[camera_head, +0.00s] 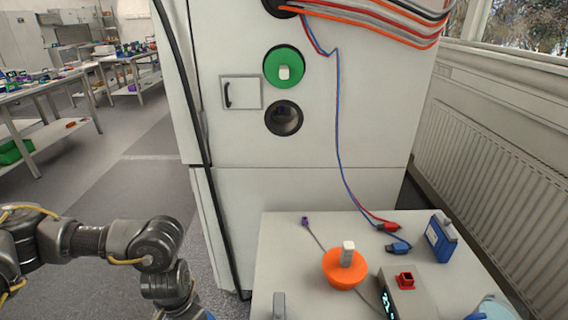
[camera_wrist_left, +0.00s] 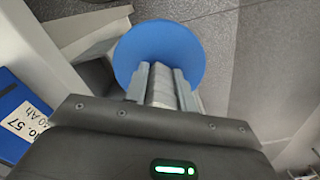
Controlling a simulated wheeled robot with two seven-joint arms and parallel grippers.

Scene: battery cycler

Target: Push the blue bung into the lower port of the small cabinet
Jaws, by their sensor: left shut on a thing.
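The blue bung (camera_wrist_left: 188,42) is a round disc with a pale grip. My left gripper (camera_wrist_left: 160,88) is shut on that grip in the left wrist view, with the disc beyond the fingertips. In the head view my left arm reaches down at the lower left, and its gripper is out of frame below. The pale cabinet (camera_head: 225,140) stands in the centre. Its lower port (camera_head: 284,118) is a dark, round, open hole. A green bung (camera_head: 284,68) with a white grip sits in the port above. The held bung is apart from the cabinet. My right gripper is not in view.
A white table (camera_head: 285,245) before the cabinet holds an orange bung (camera_head: 344,268), a blue battery pack (camera_head: 440,238), a grey device (camera_head: 408,292) and leads. A red and blue cable (camera_head: 340,130) hangs right of the ports. A small hatch (camera_head: 241,93) is left of them.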

